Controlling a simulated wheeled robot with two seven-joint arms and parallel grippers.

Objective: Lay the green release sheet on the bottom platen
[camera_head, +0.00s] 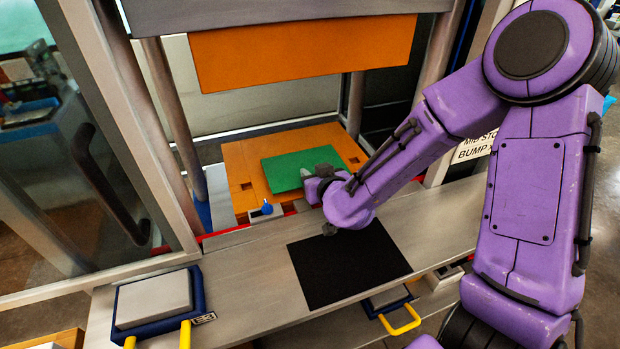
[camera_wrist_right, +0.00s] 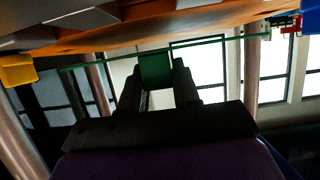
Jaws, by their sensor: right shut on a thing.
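The green release sheet (camera_head: 298,168) is over the orange bottom platen (camera_head: 238,160) inside the press, flat and slightly turned. My right gripper (camera_head: 308,173) is at the sheet's right front side and is shut on it. In the right wrist view the sheet (camera_wrist_right: 155,68) is between the fingers of my right gripper (camera_wrist_right: 157,75), with its edge running as a thin green line to both sides. An orange surface lies close to that line; I cannot tell whether the sheet touches the platen. My left gripper is not in view.
The orange upper platen (camera_head: 300,53) hangs above, with open space between. Steel columns (camera_head: 172,120) flank the opening. A blue-knobbed part (camera_head: 266,210) sits at the platen's front edge. A black mat (camera_head: 345,265) lies on the grey front shelf (camera_head: 440,220). A blue-and-grey tray with yellow handles (camera_head: 155,302) is at left.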

